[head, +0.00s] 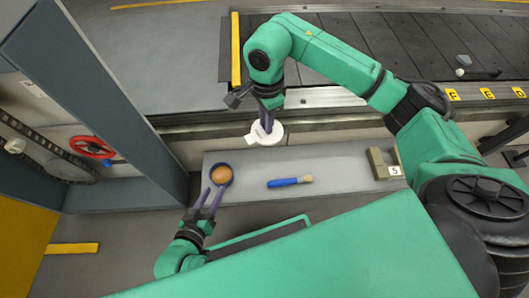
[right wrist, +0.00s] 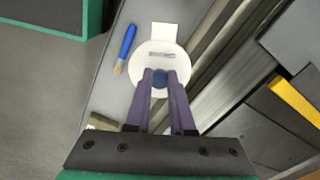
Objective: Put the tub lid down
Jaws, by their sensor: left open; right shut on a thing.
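The white round tub lid (head: 264,139) has a flat white square piece at one side and a dark blue knob. My right gripper (head: 267,124) is shut on the knob; the right wrist view shows the lid (right wrist: 143,62) just beyond the fingertips (right wrist: 160,78). In the head view the lid overlaps the far edge of the grey shelf (head: 340,165); I cannot tell its height above it. A dark blue tub (head: 221,183) with orange-brown contents is at the shelf's left end. My left gripper (head: 212,197) is open, its fingers at the tub's near side.
A blue-handled brush (head: 288,182) lies mid-shelf, also in the right wrist view (right wrist: 128,42). An olive block (head: 377,163) with a "5" tag (head: 395,171) stands at the right. The slat conveyor (head: 330,40) runs behind. A grey post (head: 110,100) stands left. Bare shelf lies around the brush.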

